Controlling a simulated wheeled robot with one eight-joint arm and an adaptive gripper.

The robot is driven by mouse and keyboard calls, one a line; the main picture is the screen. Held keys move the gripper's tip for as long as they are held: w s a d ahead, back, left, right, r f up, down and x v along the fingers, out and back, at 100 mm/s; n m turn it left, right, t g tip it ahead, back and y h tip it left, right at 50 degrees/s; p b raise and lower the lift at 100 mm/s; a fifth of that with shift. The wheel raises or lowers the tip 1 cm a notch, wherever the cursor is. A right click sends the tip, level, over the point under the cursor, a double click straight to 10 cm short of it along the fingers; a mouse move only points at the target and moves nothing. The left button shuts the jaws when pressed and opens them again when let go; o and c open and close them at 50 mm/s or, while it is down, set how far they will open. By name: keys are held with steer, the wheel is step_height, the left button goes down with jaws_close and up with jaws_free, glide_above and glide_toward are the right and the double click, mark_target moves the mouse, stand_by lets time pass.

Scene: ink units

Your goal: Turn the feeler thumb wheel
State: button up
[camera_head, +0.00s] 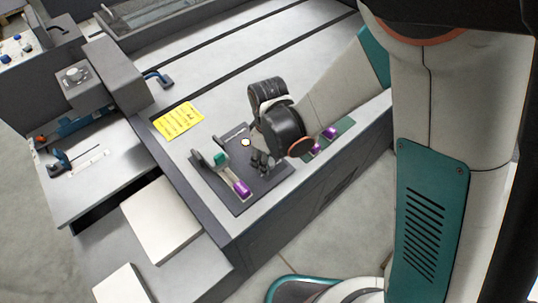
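My gripper (261,159) points down over a dark plate (238,207) on the front part of the grey machine bed. It is small and partly hidden by my dark wrist, so I cannot tell whether its fingers are open or shut, or whether they touch anything. On the plate, left of my gripper, stands a grey bracket with a green part (220,159) and a purple piece (242,188). A small white round mark (245,142) shows just left of my wrist. I cannot pick out the feeler thumb wheel for certain; my gripper and wrist may hide it.
A yellow label (178,121) lies on the bed behind the bracket. A green plate with purple pieces (330,132) sits right of my wrist, partly covered by my arm. A grey block with a knob (76,75) stands at left. White blocks (161,219) lie at lower left.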

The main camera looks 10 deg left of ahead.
steer(key=shift+f, duration=0.35)
steer(key=shift+c, duration=0.4)
steer(key=c, duration=1)
steer(key=shift+m+b, duration=0.7)
steer(key=shift+m, duration=1.4)
steer(key=o, duration=1.1)
